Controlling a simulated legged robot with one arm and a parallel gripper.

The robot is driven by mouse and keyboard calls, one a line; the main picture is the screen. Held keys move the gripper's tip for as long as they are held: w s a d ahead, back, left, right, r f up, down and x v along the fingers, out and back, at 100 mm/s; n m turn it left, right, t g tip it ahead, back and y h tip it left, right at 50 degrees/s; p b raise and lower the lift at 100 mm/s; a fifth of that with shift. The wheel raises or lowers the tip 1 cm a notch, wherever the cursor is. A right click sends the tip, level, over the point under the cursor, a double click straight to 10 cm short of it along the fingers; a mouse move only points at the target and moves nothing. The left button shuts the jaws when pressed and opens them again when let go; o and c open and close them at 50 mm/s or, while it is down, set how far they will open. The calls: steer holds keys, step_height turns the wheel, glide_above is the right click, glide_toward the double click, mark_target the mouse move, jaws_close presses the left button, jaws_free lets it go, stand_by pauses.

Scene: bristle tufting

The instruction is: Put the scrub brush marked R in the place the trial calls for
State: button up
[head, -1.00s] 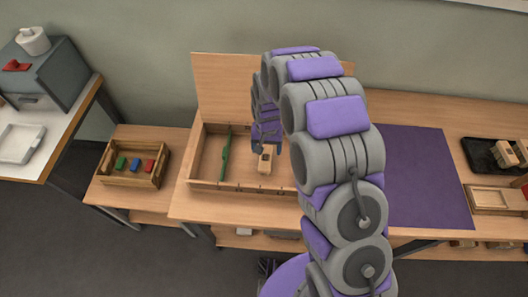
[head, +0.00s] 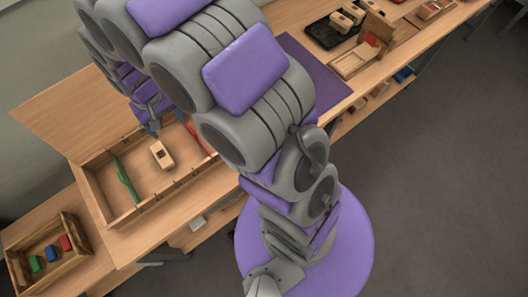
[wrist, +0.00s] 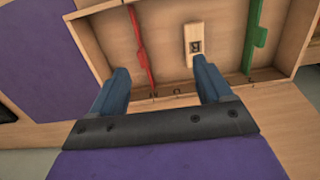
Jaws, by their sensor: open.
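The scrub brush marked R (wrist: 193,42) is a pale wooden block with a dark letter on it. It also shows in the head view (head: 162,154), lying in the middle section of a shallow wooden box (head: 112,214), between a green divider (head: 124,179) and a red divider (head: 196,139). My gripper (wrist: 162,70) is open and empty. In the wrist view the brush is beyond its right finger, apart from the space between the fingers. In the head view my gripper (head: 167,122) is over the box's back side, beyond the brush.
A crate (head: 72,257) with green, blue and red blocks stands at the lower left. The box's lid (head: 85,110) stands open behind it. A purple mat (head: 312,75) lies right of the box. A black tray (head: 325,35) with brushes and a small open box (head: 350,63) stand farther along.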

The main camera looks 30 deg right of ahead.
steer(key=s+d+r, duration=0.8)
steer(key=s+r, duration=0.1)
steer(key=s, duration=0.3)
steer(key=s+d+r, duration=0.1)
steer(key=s+d, duration=0.1)
steer(key=s, duration=0.6)
steer(key=s+d+r+g, duration=0.1)
steer(key=s+d+r, duration=0.1)
steer(key=s, duration=0.6)
steer(key=shift+s+d+r, duration=0.2)
steer(key=shift+d+r, duration=0.05)
steer(key=shift+d, duration=0.4)
